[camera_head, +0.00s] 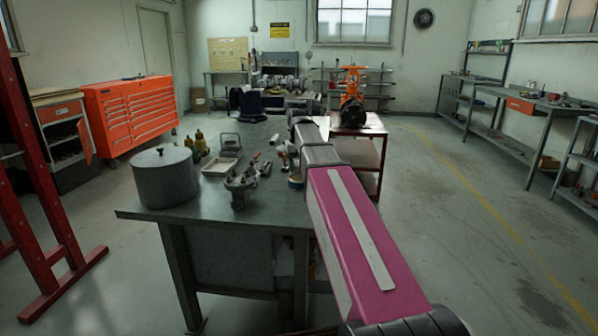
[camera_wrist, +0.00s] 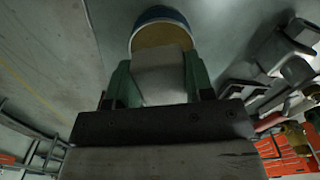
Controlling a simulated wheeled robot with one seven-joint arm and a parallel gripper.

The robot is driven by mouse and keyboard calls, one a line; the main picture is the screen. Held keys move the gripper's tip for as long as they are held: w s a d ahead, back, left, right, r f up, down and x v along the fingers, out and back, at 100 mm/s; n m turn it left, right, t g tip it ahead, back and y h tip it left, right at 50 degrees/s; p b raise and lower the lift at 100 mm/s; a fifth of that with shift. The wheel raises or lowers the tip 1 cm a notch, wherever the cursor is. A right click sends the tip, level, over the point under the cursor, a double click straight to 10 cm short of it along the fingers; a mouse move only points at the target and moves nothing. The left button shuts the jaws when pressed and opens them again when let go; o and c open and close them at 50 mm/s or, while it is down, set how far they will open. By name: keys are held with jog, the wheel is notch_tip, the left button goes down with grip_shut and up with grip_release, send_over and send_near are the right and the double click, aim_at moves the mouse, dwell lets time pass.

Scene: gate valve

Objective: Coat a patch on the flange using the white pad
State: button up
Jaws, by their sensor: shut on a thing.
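My gripper (camera_wrist: 158,72) shows in the wrist view with its two green fingers closed on the sides of a pale block, the white pad (camera_wrist: 160,86). A round tin (camera_wrist: 160,14) with a blue rim and tan inside lies just beyond the pad's far end; I cannot tell whether they touch. In the head view a small blue-rimmed round thing (camera_head: 296,181), likely the same tin, sits on the table beside my arm. A grey metal valve with a flange (camera_head: 240,188) stands left of it. Grey metal parts (camera_wrist: 284,56) show at the wrist view's right. My arm hides the gripper in the head view.
The steel table (camera_head: 268,216) also carries a large lidded pot (camera_head: 165,178), a shallow tray (camera_head: 220,166), yellowish bottles (camera_head: 200,143) and small tools. A red cart (camera_head: 366,150) stands behind my arm. The table's front middle is bare.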

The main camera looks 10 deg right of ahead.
jog(key=shift+r, duration=2)
